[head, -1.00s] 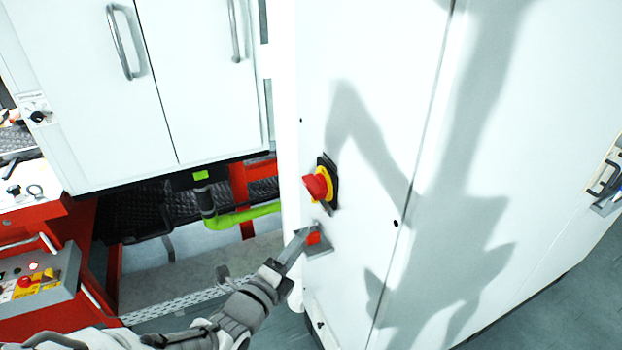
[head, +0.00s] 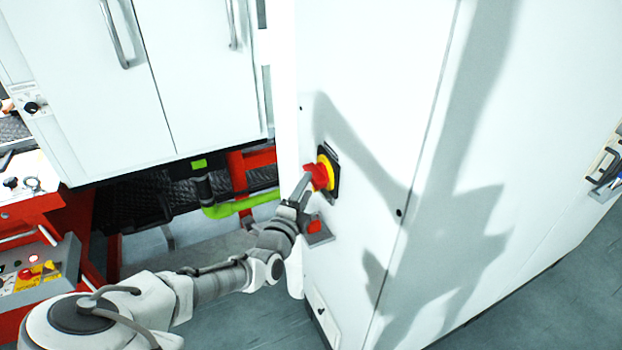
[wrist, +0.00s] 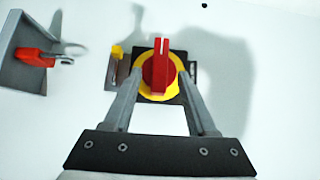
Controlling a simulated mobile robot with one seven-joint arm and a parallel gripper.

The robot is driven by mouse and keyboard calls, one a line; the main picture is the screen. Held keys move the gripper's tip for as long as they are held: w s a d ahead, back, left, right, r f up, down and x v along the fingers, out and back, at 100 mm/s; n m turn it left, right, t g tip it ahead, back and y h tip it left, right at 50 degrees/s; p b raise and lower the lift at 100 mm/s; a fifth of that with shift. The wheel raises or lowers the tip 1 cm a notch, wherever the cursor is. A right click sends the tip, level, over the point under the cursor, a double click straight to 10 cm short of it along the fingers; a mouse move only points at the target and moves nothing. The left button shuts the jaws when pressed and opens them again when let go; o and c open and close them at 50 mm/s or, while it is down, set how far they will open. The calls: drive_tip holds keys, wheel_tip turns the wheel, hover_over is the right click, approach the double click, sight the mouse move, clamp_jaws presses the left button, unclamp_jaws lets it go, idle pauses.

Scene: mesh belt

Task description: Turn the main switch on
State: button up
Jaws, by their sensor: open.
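The main switch (head: 318,175) is a red rotary handle on a yellow disc with a black backing plate, mounted on the white cabinet's front. In the wrist view the red handle (wrist: 158,72) stands upright, its long axis vertical in that picture. My gripper (head: 305,181) is at the switch. In the wrist view my gripper (wrist: 157,80) is open, with one finger on each side of the handle and visible gaps between. I cannot tell how deep the fingertips reach beside the handle.
A grey bracket with a red part (head: 316,229) sits just below the switch; it also shows in the wrist view (wrist: 35,57). The white cabinet (head: 375,100) fills the right. A grey control box (head: 45,265) and red frame stand at the left.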

sight(316, 175)
drive_tip(key=shift+x, duration=1.95)
clamp_jaws()
